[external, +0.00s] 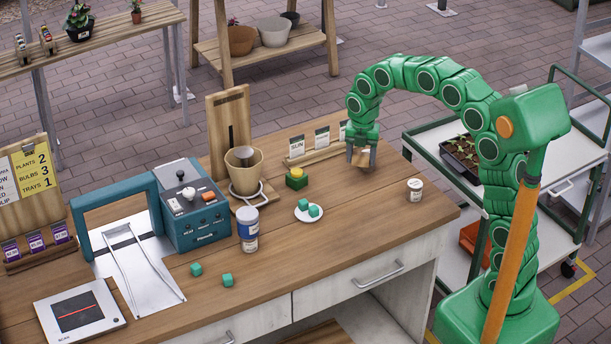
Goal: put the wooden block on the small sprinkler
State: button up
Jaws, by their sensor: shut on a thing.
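My gripper (362,152) points down above the right rear part of the wooden table. It is shut on a small tan wooden block (363,160), partly hidden by the fingers. The gap between the block and the tabletop is hard to judge. A small yellow and green thing (297,179) stands on the table to the left of my gripper. It may be the small sprinkler, but it is too small to be sure.
Seed packets in a wooden rack (318,151) stand close left of my gripper. A white saucer (309,213) with green cubes lies nearer the front. A white tub (415,190) stands right.

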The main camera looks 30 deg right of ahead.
jog(key=w+a+r, duration=0.2)
jog(key=a+r, duration=0.4)
jog(key=a, duration=0.2)
send_over(297, 171)
jog(key=shift+f, duration=4.9)
jog(key=shift+f, duration=0.1)
jog(key=shift+w+f, duration=0.1)
jog(key=shift+f, duration=1.55)
jog(key=shift+f, duration=0.1)
jog(key=o, duration=1)
jog(key=shift+o, duration=0.2)
